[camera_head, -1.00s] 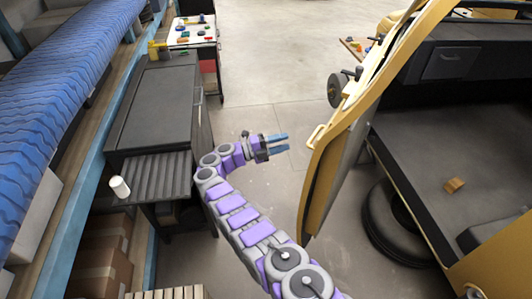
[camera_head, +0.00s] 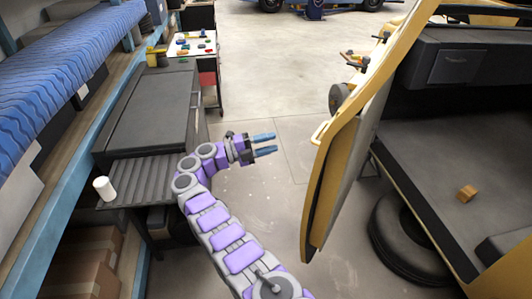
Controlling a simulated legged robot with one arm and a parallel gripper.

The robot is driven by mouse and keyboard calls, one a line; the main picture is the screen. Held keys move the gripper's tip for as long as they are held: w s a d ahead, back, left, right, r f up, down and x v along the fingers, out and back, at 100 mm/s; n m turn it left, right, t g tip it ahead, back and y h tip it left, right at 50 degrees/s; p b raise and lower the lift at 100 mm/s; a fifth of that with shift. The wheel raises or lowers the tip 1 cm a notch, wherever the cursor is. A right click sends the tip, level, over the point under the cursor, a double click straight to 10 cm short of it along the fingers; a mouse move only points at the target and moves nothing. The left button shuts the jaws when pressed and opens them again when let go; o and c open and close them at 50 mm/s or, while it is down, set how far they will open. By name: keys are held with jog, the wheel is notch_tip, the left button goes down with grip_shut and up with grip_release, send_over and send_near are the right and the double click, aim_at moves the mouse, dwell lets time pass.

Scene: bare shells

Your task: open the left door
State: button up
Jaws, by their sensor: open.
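A yellow-edged door (camera_head: 345,150) stands swung outward at the right of the middle, seen nearly edge-on. Its frame belongs to a dark-floored yellow body at the right. My gripper (camera_head: 268,145) is left of the door, above the concrete floor. Its two blue fingers are apart, with nothing between them, and point right toward the door. A gap shows between the fingertips and the door in the picture. The door's outer face is mostly hidden.
A dark workbench (camera_head: 150,120) with a ribbed shelf and a white cylinder (camera_head: 104,188) stands at the left. A tyre (camera_head: 400,240) lies below the yellow body. A small orange block (camera_head: 466,193) lies on its dark floor. Concrete floor (camera_head: 265,60) is clear ahead.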

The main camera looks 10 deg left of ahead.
jog(key=shift+s+a+b, duration=0.2)
jog(key=shift+a+b, duration=0.05)
jog(key=shift+b, duration=0.6)
jog(key=shift+c, duration=0.2)
